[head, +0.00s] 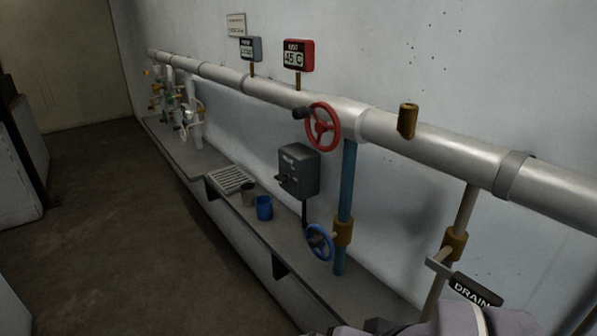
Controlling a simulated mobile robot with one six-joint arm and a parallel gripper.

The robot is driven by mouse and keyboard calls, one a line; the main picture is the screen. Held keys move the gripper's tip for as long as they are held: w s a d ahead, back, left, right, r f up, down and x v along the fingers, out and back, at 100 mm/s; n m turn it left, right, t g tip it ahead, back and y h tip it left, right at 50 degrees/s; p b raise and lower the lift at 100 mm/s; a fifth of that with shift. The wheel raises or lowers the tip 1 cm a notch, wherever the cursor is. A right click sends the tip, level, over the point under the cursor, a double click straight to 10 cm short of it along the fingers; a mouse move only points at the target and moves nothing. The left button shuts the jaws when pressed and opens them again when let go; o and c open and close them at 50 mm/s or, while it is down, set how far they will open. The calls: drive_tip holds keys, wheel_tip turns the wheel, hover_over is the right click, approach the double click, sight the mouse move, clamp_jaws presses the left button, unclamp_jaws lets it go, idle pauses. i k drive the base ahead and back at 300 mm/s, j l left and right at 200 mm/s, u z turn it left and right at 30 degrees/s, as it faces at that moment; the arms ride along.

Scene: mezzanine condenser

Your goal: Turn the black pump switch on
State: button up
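A dark grey switch box (303,168) is mounted on the wall below the large pipe, near the middle of the head view. A small pale label sits on its front, too small to read. A black lever (283,180) sticks out from its front toward the left. I cannot tell from its position whether it is on or off. A black cable runs down from the box. A grey part of my arm shows at the bottom right, well apart from the box. My gripper's fingers are not in view.
A red handwheel (322,127) and a blue handwheel (319,242) flank the box. A blue cup (264,208), a dark cup (248,194) and a grate (231,180) are on the ledge below. A DRAIN-tagged valve (475,289) is at right. The floor (110,230) at left is clear.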

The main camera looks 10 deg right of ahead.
sight(284, 178)
drive_tip(key=i+z, duration=0.1)
drive_tip(key=i, duration=0.45)
drive_tip(key=i+j, duration=0.15)
drive_tip(key=i, duration=0.4)
drive_tip(key=z, duration=0.05)
